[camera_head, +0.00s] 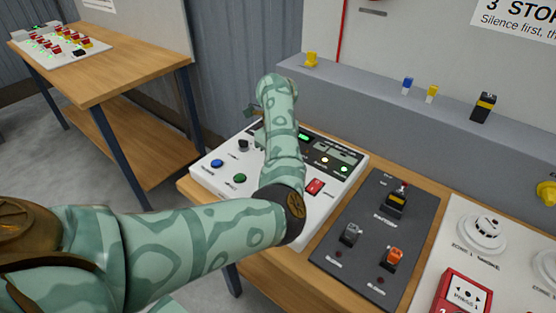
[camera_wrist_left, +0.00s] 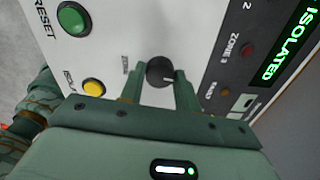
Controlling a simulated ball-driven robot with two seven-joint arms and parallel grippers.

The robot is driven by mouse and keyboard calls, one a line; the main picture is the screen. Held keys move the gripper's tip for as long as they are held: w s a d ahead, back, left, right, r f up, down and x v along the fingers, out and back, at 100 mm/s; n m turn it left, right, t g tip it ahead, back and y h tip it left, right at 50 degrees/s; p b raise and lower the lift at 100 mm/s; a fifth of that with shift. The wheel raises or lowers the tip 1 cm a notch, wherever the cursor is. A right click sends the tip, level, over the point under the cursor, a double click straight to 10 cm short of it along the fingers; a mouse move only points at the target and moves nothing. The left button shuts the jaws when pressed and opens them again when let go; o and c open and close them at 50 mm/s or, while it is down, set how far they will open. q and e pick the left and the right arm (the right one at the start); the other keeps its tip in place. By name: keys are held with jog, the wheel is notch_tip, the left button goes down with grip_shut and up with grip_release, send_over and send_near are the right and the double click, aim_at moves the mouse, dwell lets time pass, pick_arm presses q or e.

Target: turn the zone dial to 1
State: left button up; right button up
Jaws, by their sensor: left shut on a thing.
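The zone dial (camera_wrist_left: 160,71) is a round black knob with a pale pointer mark, on the white control panel (camera_wrist_left: 112,22). In the left wrist view it sits between the two green fingers of my left gripper (camera_wrist_left: 160,82), which is shut on it. I cannot read which number the mark points at. In the head view, my left arm reaches over the panel (camera_head: 330,199) and hides the dial and the fingertips. My right gripper is not in view.
A yellow button (camera_wrist_left: 93,88) and green reset button (camera_wrist_left: 74,18) lie beside the dial. The display (camera_wrist_left: 288,45) reads ISOLATED. A dark switch plate (camera_head: 347,261) and a white detector board (camera_head: 455,244) stand right of the panel. A grey ledge (camera_head: 370,105) runs behind.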

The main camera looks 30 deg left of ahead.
pick_arm(q)
jog(key=shift+n, duration=0.6)
jog(key=shift+n+b, duration=0.3)
jog(key=shift+r, duration=0.1)
jog(key=o, duration=1)
notch_tip(320, 180, up, 16)
jog(key=p, duration=0.5)
jog(key=shift+r, duration=0.1)
